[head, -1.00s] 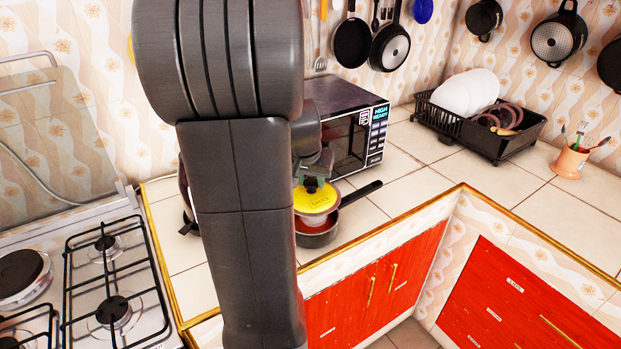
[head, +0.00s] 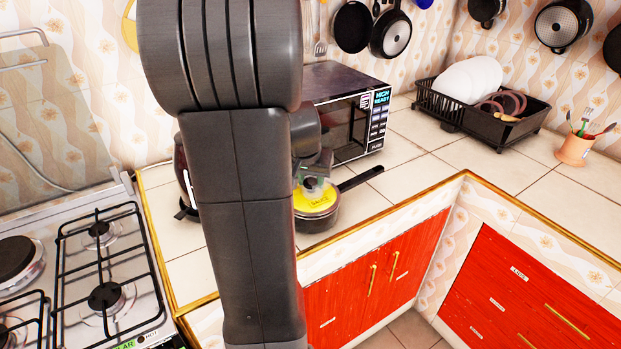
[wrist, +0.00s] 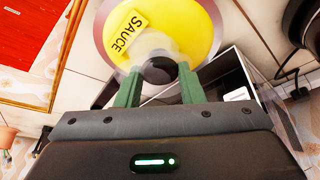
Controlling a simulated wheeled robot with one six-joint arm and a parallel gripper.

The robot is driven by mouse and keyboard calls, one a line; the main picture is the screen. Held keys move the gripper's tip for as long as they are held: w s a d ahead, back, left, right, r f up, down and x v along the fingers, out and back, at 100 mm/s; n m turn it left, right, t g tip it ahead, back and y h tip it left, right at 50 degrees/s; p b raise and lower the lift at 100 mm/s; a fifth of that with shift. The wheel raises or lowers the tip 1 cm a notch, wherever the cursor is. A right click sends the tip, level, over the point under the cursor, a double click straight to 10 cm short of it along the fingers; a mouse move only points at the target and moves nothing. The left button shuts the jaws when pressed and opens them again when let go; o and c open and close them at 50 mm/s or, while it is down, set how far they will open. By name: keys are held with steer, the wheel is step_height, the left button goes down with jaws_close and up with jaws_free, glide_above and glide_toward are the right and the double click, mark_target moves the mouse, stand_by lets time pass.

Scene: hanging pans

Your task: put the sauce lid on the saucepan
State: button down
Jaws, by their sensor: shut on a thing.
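The yellow sauce lid (head: 316,201) has a dark knob, and its SAUCE label shows in the wrist view (wrist: 180,28). My gripper (wrist: 159,78) is shut on the knob, with one green finger on each side. In the head view my gripper (head: 314,184) is above the lid, partly hidden by my arm. The dark saucepan (head: 318,222) stands on the counter, its long handle pointing right. The lid is over the saucepan's opening at about rim height. I cannot tell whether it rests fully on the rim.
A microwave (head: 345,110) stands close behind the saucepan. A dark dish rack (head: 490,135) and a utensil cup (head: 574,149) are farther right. A gas stove (head: 80,270) is on the left. The tiled counter (head: 420,185) right of the handle is clear.

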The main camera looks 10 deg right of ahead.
steer(key=shift+f+b, duration=0.4)
stand_by(0.7)
steer(key=c, duration=0.9)
jaws_free()
steer(key=v, duration=1.3)
steer(key=shift+s+a+r, duration=0.1)
steer(key=shift+s+r, duration=0.05)
steer(key=shift+r, duration=0.25)
steer(key=shift+f, duration=0.1)
steer(key=x, duration=1.3)
steer(key=shift+w+f, duration=0.2)
steer(key=shift+f, duration=0.15)
steer(key=shift+r, duration=0.15)
